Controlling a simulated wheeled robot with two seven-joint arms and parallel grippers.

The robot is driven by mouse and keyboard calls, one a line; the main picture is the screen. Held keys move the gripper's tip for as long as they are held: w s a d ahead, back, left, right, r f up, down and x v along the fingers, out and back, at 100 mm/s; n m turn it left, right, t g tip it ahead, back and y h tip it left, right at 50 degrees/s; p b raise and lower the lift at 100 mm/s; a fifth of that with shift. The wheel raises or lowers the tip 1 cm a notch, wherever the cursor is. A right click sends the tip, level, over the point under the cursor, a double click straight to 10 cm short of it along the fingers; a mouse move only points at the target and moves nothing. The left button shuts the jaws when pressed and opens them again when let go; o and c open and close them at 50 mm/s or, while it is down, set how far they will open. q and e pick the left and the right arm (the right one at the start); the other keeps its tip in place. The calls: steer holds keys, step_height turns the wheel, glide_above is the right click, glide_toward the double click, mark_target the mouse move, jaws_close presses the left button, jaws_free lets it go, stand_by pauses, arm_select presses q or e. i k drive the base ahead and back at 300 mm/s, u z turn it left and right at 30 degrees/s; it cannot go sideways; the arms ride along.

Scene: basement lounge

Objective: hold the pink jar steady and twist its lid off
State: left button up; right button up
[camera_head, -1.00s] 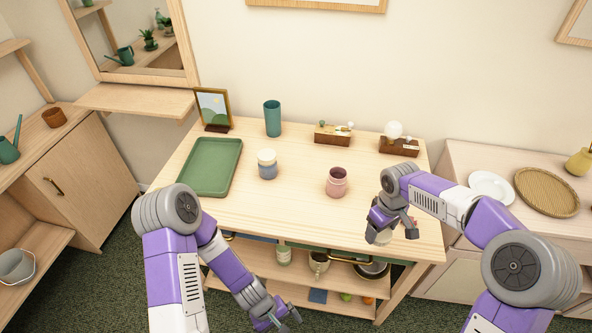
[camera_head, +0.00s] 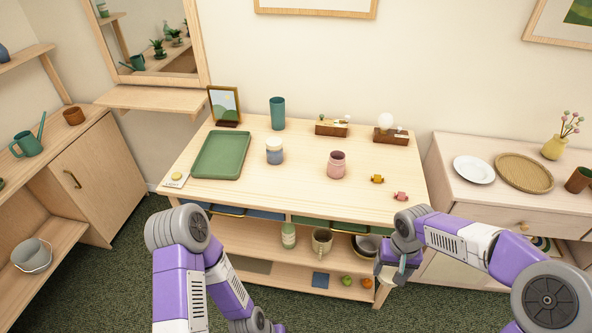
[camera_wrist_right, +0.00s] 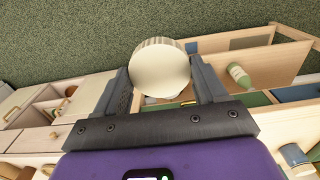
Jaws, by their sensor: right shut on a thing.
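The pink jar (camera_head: 337,166) stands upright on the wooden table (camera_head: 300,190), right of its middle. Its top is open, with no lid on it. My right gripper (camera_head: 389,277) is off the table's front right corner, low and well away from the jar. In the right wrist view it is shut on a round cream lid (camera_wrist_right: 160,70) with a ribbed rim, held between the two fingers over the floor. My left arm reaches down at the bottom, and its gripper is outside the picture.
A blue-and-cream jar (camera_head: 274,152), green tray (camera_head: 221,155) and teal cup (camera_head: 277,113) stand on the table. Two small wrapped sweets, yellow (camera_head: 377,179) and pink (camera_head: 400,196), lie near its right end. The front middle tabletop is clear. Shelves below hold a mug (camera_head: 321,241).

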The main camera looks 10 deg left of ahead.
mark_target(335, 162)
steer(key=u, duration=0.65)
steer(key=i, duration=1.35)
steer(key=z, duration=0.1)
